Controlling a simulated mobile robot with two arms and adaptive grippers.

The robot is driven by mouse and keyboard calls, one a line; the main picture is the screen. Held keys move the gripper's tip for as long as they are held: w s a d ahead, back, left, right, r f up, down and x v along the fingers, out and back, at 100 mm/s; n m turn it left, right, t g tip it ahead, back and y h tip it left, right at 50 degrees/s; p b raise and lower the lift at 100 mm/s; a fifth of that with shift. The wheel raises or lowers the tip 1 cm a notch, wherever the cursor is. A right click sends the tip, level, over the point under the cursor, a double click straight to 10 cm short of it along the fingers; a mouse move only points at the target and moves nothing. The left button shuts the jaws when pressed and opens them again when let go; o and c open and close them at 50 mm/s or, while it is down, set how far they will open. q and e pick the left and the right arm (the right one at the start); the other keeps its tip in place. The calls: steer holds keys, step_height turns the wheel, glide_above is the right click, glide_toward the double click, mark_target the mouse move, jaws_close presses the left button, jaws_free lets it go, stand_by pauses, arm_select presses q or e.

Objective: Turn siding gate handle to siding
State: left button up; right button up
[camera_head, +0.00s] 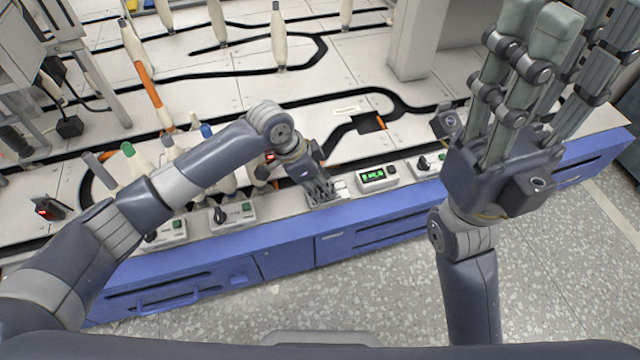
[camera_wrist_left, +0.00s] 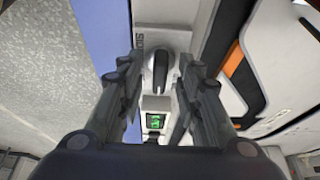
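The siding gate handle (camera_wrist_left: 161,72) is a dark, elongated knob on a rounded light base in the left wrist view. It lies lengthwise between the fingers of my left gripper (camera_wrist_left: 160,78). The fingers are apart, one on each side of the handle, with visible gaps; I cannot tell any contact. Partly covered lettering (camera_wrist_left: 138,38) that seems to read "SIDING" is beside it. In the head view my left gripper (camera_head: 322,190) points down at the bench's front edge and hides the handle. My right gripper (camera_head: 545,60) is raised at the upper right, open and empty.
A green-lit display box (camera_head: 377,178) stands just right of my left gripper. Knob boxes stand further right (camera_head: 426,165) and left (camera_head: 232,216) along the blue bench front (camera_head: 290,258). Black tracks, bobbins (camera_head: 279,42) and a white post (camera_head: 415,45) are behind.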

arm_select(q)
steer(key=shift+c, duration=0.6)
jaws_close()
steer(key=shift+r, duration=0.1)
